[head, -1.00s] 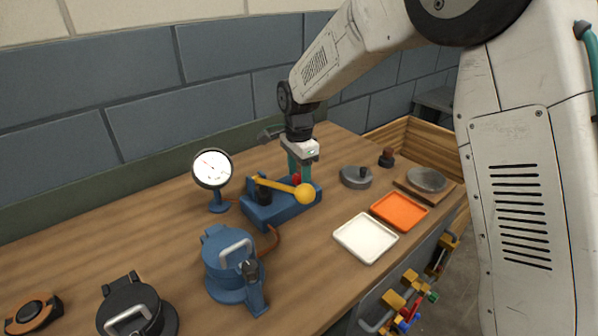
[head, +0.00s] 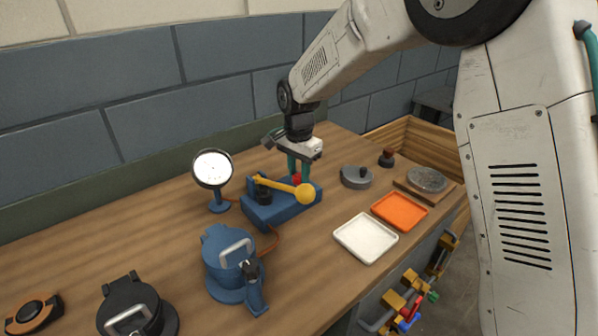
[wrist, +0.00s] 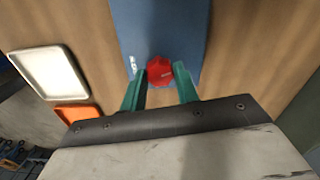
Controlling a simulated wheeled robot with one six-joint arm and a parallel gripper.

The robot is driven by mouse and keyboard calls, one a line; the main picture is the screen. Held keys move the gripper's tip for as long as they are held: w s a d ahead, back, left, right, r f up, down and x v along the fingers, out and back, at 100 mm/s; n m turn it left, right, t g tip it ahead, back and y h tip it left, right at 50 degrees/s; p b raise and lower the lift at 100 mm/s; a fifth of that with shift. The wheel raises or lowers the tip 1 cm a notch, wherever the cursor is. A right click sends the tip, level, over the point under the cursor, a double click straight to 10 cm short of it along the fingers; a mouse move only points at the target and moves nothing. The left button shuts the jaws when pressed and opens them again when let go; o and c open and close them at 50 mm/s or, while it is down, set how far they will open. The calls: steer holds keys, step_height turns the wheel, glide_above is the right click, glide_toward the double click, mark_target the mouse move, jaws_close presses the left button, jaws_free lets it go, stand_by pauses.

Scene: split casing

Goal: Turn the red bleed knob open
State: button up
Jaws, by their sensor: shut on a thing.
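The red bleed knob (head: 297,178) sits on the blue pump base (head: 284,213), behind the yellow lever's ball end. In the wrist view the knob (wrist: 160,70) shows as a red, lobed top on the blue base (wrist: 158,28). My gripper (head: 299,171) points down over it, and its green fingers stand on either side of the knob. In the wrist view my gripper (wrist: 160,76) is shut on the knob. The knob's lower part is hidden.
The yellow lever (head: 282,185) lies close in front of the fingers. A round gauge (head: 212,168) stands left of the pump. A white tray (head: 365,238), an orange tray (head: 400,211) and a grey lidded disc (head: 355,177) are to the right. A blue casing (head: 226,270) stands in front.

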steer(key=n, duration=1.1)
steer(key=shift+a, duration=0.1)
steer(key=n, duration=0.4)
steer(key=shift+r, duration=0.1)
steer(key=n, duration=0.8)
steer(key=shift+n, duration=0.3)
steer(key=n, duration=0.4)
steer(key=shift+n, duration=1.9)
